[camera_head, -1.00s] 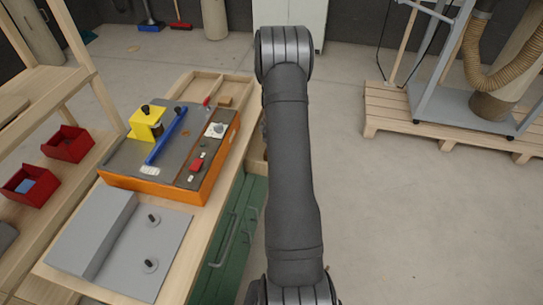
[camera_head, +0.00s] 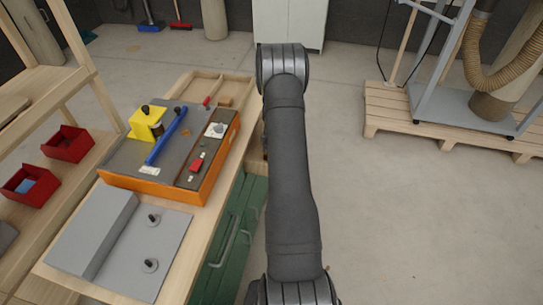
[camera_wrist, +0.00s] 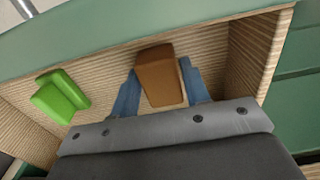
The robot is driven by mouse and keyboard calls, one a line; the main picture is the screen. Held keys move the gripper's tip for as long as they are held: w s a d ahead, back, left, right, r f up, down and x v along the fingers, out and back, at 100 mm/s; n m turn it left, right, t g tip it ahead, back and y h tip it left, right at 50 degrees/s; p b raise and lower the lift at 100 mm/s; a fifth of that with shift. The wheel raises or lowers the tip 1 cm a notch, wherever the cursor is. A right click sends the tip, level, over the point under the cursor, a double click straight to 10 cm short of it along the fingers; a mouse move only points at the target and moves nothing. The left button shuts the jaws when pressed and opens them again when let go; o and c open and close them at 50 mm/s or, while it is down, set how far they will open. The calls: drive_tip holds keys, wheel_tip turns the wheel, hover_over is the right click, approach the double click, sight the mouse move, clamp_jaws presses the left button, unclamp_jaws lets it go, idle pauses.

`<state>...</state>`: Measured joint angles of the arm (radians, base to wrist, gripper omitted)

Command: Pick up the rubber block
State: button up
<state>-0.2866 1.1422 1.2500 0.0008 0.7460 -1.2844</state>
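In the wrist view a brown block (camera_wrist: 160,76) stands in an open wooden drawer. The blue fingers of my gripper (camera_wrist: 160,88) are on either side of it, with a narrow gap showing at its lower part. The fingers look open around the block; whether either one touches it is hard to tell. A green block-like piece (camera_wrist: 60,97) with a stepped shape lies to the left in the same drawer. I cannot tell from looks alone which is rubber. In the head view my gripper and both pieces are out of sight.
The drawer's wooden side wall (camera_wrist: 255,50) is close on the right, and its green front (camera_wrist: 150,28) runs across the top. In the head view the bench (camera_head: 215,150) carries an orange-sided machine box (camera_head: 165,186) and a grey plate (camera_head: 160,230).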

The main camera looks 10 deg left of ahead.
drive_tip(key=c, duration=0.6)
drive_tip(key=shift+r, duration=0.1)
wheel_tip(320, 180, up, 10)
drive_tip(key=shift+f, duration=0.1)
